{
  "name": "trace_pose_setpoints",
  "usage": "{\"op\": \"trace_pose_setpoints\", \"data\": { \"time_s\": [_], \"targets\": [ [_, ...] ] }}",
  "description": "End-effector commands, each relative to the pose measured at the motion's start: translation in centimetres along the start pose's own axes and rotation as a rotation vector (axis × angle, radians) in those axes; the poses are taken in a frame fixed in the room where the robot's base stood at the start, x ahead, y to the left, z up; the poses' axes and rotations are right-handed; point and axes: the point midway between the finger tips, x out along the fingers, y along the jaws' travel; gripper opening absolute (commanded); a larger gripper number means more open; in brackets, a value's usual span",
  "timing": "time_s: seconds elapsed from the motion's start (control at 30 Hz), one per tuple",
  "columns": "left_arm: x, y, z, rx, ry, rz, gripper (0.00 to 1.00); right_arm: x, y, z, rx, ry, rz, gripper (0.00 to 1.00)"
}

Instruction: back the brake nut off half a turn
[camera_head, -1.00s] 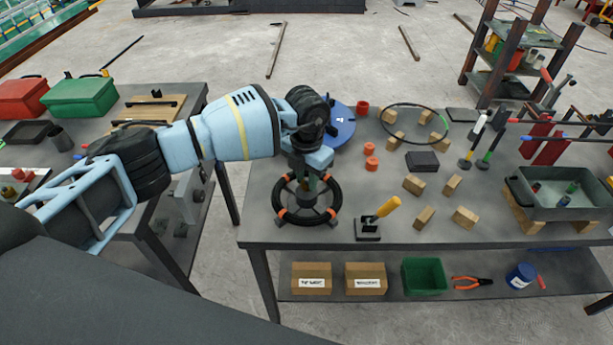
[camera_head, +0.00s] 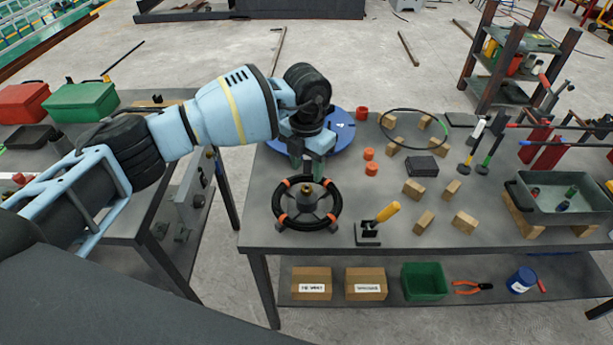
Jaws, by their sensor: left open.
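The brake nut seems to be the small brass-coloured piece (camera_head: 307,188) at the hub of a black wheel with orange marks (camera_head: 283,217). The wheel lies on the near left part of the grey workbench (camera_head: 385,238). My left gripper (camera_head: 307,165) is open and empty, above and just behind the hub, with its fingers pointing down. It looks apart from the nut. My left arm comes in from the left over the gap between the tables. My right gripper is not in view.
A yellow-handled clamp (camera_head: 385,213) stands right of the wheel. A blue disc (camera_head: 343,128) lies behind my gripper. Orange rings (camera_head: 371,169) and several wooden blocks (camera_head: 414,188) lie farther right, with a grey tray (camera_head: 560,215) at the right end.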

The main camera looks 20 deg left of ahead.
Motion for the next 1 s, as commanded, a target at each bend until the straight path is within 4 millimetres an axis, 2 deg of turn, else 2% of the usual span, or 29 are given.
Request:
{"op": "trace_pose_setpoints", "data": {
  "time_s": [0.1, 0.23, 0.77, 0.87, 0.97, 1.0],
  "targets": [
    [-1.4, 0.0, 0.0, 0.000, 0.000, 0.000, 0.46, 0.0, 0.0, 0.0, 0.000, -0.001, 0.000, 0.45],
    [-2.1, 0.0, 0.0, 0.000, 0.001, 0.000, 0.46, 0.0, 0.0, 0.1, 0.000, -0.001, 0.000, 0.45],
    [-1.9, -0.3, -0.1, 0.004, 0.002, -0.013, 0.46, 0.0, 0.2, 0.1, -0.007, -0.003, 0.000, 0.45],
    [-0.6, -2.3, -0.4, 0.024, 0.004, -0.088, 0.46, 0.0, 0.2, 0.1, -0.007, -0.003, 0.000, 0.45],
    [1.7, -6.5, -1.2, 0.056, 0.001, -0.252, 0.46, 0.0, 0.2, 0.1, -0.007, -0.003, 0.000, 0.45],
    [2.7, -8.7, -1.7, 0.067, -0.002, -0.342, 0.46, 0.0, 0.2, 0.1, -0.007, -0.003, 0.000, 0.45]
  ]
}}
